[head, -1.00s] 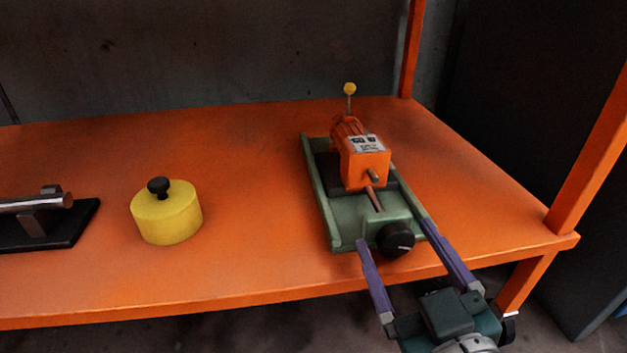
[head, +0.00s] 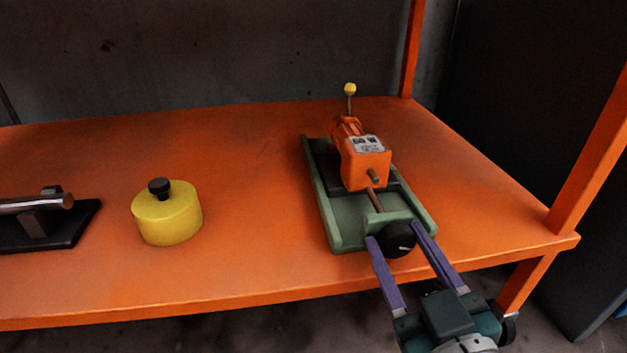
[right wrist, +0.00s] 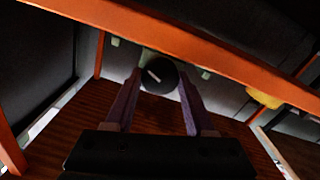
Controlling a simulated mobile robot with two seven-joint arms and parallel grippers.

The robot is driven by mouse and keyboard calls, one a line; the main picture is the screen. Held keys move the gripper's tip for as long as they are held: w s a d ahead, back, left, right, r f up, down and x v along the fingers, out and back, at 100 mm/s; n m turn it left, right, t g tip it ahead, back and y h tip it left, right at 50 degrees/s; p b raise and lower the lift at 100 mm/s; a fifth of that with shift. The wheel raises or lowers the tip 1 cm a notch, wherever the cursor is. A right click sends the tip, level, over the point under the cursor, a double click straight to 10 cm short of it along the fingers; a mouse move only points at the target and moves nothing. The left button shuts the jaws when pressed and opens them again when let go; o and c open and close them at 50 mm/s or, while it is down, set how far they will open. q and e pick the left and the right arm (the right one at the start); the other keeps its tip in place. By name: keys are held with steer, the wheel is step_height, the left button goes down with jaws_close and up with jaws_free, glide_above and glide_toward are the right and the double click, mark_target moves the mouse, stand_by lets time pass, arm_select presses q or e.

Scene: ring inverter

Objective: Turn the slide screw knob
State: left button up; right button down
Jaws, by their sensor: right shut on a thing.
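The slide screw knob (head: 399,240) is a black round knob with a white mark on the front end of a green slide base (head: 348,231). An orange motor unit (head: 366,166) with a yellow-tipped lever sits on that base. My right gripper (head: 393,234) has its two purple fingers on either side of the knob and is shut on it. The right wrist view shows the knob (right wrist: 158,75) between the fingertips, its white mark slanting. My left gripper is not in view.
A yellow cylinder (head: 167,218) with a black top knob stands on the orange table (head: 250,200), left of the slide. A black stand with a metal rod (head: 35,225) is at the far left. An orange post (head: 592,155) rises at the right edge.

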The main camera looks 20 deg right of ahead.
steer(key=shift+m, duration=0.4)
steer(key=shift+m+p, duration=0.4)
steer(key=shift+m, duration=0.6)
steer(key=m, duration=0.2)
steer(key=shift+m, duration=0.4)
steer(key=m, duration=0.3)
steer(key=shift+p, duration=0.3)
steer(key=shift+f+m, duration=0.1)
steer(key=shift+m, duration=1.7)
steer(key=shift+d, duration=0.1)
steer(key=shift+c, duration=1.2)
jaws_free()
steer(key=shift+s, duration=0.1)
